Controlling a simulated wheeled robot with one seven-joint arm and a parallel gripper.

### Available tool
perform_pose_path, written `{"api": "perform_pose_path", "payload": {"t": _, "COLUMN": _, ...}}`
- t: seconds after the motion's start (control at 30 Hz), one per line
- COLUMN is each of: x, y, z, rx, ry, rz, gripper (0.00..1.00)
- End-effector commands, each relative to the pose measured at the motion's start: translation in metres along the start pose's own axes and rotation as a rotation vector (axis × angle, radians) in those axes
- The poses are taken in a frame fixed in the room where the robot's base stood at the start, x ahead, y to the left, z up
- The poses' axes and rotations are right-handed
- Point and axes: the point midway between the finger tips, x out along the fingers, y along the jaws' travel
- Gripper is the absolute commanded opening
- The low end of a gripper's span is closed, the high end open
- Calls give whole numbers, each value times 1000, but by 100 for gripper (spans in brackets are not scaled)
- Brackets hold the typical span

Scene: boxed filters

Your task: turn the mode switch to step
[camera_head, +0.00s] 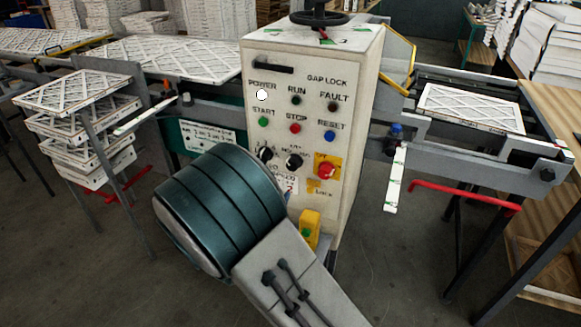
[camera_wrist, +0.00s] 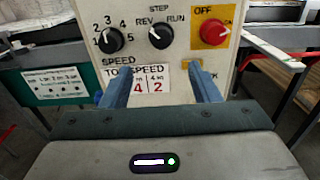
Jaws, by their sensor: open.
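The mode switch (camera_wrist: 160,36) is a round black knob on the cream control panel, labelled REV, STEP and RUN. Its white mark appears to point to the upper left, toward REV, with STEP above it. In the head view the mode switch (camera_head: 293,160) shows right beside my arm. My gripper (camera_wrist: 161,84) is open and empty, its two blue fingers apart. The fingertips are below the knob in the wrist picture, not touching it. My arm hides the gripper in the head view.
The black speed knob (camera_wrist: 110,40) is left of the mode switch, and a red OFF knob (camera_wrist: 214,33) on a yellow plate is right. Several buttons and lamps sit higher on the control panel (camera_head: 350,120). A yellow box (camera_head: 309,229) sticks out low on the panel.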

Motion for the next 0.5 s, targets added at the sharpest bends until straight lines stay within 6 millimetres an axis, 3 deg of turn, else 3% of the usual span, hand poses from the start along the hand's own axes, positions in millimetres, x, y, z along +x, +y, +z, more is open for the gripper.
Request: {"api": "perform_pose_path", "payload": {"t": 0.5, "x": 103, "y": -3, "z": 1, "rx": 1, "ry": 2, "rz": -6, "gripper": 56}}
